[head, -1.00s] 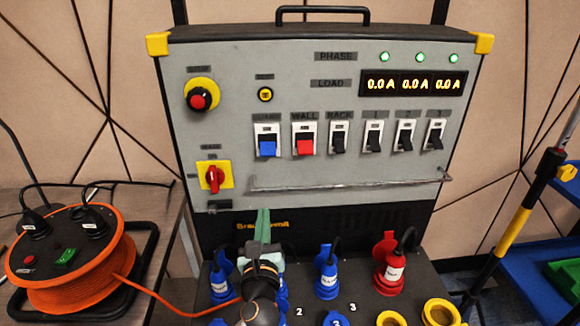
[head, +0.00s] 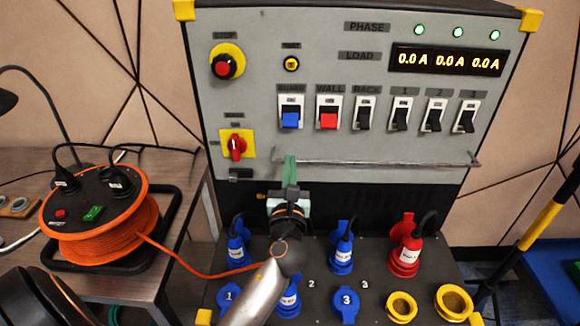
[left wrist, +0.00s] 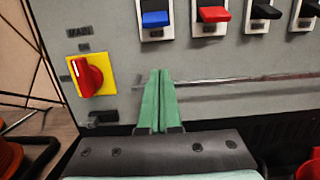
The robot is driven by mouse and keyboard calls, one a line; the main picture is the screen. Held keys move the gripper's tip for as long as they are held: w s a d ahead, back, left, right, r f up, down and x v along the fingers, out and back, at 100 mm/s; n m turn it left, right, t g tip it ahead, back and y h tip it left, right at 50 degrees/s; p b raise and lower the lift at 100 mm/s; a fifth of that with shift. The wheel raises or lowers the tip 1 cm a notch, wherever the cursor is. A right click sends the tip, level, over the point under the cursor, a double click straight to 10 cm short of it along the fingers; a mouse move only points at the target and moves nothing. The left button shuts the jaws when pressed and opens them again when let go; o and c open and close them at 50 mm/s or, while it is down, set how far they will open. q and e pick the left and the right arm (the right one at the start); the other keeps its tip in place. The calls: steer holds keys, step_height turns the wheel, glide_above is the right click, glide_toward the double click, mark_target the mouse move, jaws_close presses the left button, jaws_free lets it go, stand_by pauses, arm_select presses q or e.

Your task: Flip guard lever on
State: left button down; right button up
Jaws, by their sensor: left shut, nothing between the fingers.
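The guard lever is the blue switch (head: 290,119) under the worn label "GUARD" on the grey panel (head: 260,150). It also shows at the top of the left wrist view (left wrist: 155,19). Its blue part sits at the lower half of its white plate. My left gripper (head: 290,158) has green fingers that are shut and empty. It points up at the panel, below the blue switch and apart from it. In the left wrist view the fingertips (left wrist: 160,72) are close to the left end of the metal bar. My right gripper is not in view.
A red switch (head: 328,121) and several black switches (head: 365,119) stand to the right. A horizontal metal bar (head: 390,163) crosses below them. A red rotary switch (head: 236,147) is at left. Blue and red plugs (head: 405,258) stand below. An orange cable reel (head: 110,235) is at far left.

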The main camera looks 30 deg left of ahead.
mark_target(292, 136)
arm_select(q)
steer(key=x, duration=0.6)
steer(key=shift+r, duration=0.1)
steer(key=shift+s+d+r+p, duration=0.2)
steer(key=shift+r+p, duration=0.2)
steer(key=shift+r, duration=0.15)
steer(key=shift+s+d+r+p, duration=0.1)
steer(key=shift+s+r+p, duration=0.2)
steer(key=shift+r, duration=0.3)
steer(key=shift+s+d+r+p, duration=0.1)
steer(key=shift+s+r+p, duration=0.05)
steer(key=shift+r+p, duration=0.35)
